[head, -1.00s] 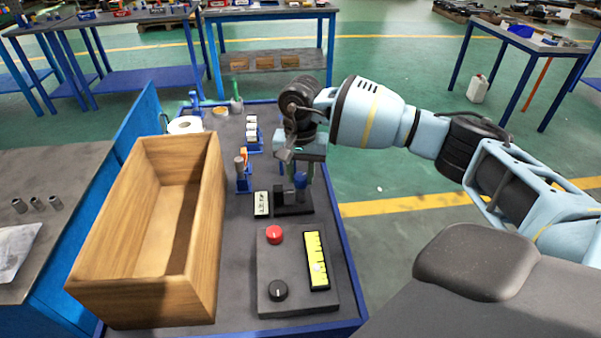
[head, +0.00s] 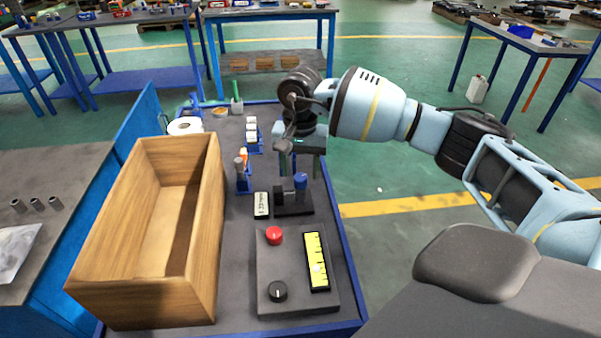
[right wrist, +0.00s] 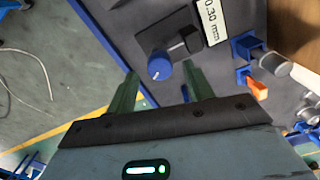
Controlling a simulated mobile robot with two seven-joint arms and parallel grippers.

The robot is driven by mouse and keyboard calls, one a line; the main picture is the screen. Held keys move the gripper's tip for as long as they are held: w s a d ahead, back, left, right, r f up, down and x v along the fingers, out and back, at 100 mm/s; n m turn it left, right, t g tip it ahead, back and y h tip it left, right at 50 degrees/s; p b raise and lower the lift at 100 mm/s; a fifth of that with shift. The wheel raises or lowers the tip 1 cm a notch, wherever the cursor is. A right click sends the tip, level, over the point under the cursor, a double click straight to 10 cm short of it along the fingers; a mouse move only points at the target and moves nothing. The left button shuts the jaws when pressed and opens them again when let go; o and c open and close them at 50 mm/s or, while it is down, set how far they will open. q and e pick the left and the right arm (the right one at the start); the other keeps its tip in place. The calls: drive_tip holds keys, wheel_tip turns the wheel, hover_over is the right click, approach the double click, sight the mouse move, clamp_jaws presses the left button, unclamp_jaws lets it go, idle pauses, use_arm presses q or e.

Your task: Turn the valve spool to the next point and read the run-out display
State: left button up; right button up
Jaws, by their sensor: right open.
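The black run-out fixture (head: 295,209) stands on the bench and carries the grey valve spool (right wrist: 179,47) with its round blue end knob (head: 300,181). The knob also shows in the right wrist view (right wrist: 158,67). The small white display (head: 261,205) stands beside the fixture; in the right wrist view the display (right wrist: 211,20) reads 0.30 mm. My right gripper (head: 302,168) is open, its green fingers pointing down just behind the knob in the head view. In the wrist view the knob lies between the fingertip lines, and contact cannot be told. My left gripper is not in view.
A large empty wooden box (head: 204,250) takes up the bench's left side. A control box with a red button (head: 274,235), black dial and yellow scale is at the front. Blue stands with small parts (head: 243,175) and a tape roll (head: 185,125) are behind.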

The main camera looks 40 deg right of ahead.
sight(300, 177)
drive_tip(key=shift+r, duration=2.8)
